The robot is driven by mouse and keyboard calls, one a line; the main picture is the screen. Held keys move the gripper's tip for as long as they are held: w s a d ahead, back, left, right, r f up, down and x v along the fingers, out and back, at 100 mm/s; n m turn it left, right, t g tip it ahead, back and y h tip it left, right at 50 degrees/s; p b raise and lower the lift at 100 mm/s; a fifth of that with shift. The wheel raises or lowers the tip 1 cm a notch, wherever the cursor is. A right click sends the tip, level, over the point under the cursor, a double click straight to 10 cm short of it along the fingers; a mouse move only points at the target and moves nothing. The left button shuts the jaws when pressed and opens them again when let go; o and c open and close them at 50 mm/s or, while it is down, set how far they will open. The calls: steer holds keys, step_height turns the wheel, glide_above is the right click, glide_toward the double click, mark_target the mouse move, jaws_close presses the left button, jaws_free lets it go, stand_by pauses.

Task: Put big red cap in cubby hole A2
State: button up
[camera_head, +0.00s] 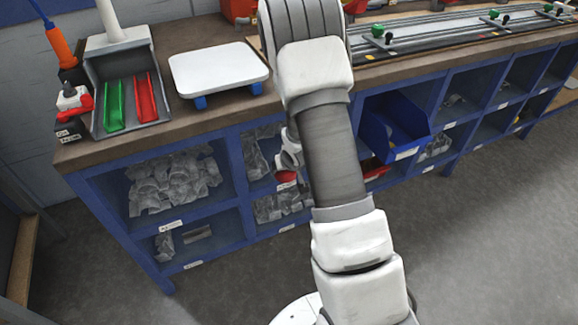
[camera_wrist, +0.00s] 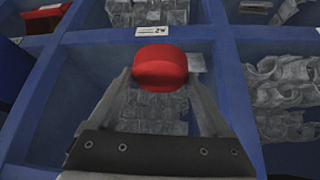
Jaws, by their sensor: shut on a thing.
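The big red cap (camera_wrist: 160,68) is held between the two fingers of my gripper (camera_wrist: 161,78) in the wrist view. It appears in front of or just within a blue-walled cubby (camera_wrist: 85,75) that holds clear bagged parts. How deep it sits I cannot tell. A small white label (camera_wrist: 152,31) is on the cubby edge just above the cap in that picture; its text is too small to read surely. In the head view the red cap (camera_head: 286,177) shows beside my forearm, at the second cubby column from the left. My gripper (camera_head: 289,163) is partly hidden there by my arm.
A blue bin (camera_head: 395,128) juts out of the shelf right of my arm. A white scale (camera_head: 218,70) and a grey tray (camera_head: 125,85) with green and red pieces stand on the workbench (camera_head: 190,112). Neighbouring cubbies hold bagged parts (camera_head: 175,182). Floor in front is clear.

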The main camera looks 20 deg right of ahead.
steer(key=s+d+f+b, duration=0.1)
steer(key=s+d+f, duration=0.1)
steer(key=d+f, duration=0.45)
steer(key=shift+m, duration=0.3)
steer(key=w, duration=0.5)
steer(key=w+d+f, duration=0.1)
steer(key=w, duration=0.5)
steer(key=w+d+b, duration=0.1)
steer(key=w, duration=0.5)
steer(key=shift+w+d+f, duration=0.15)
steer(key=shift+w+f, duration=0.1)
steer(key=shift+f, duration=0.1)
steer(key=shift+f+b, duration=0.85)
steer(key=shift+f, duration=0.9)
steer(key=shift+f, duration=0.1)
steer(key=o, duration=1.1)
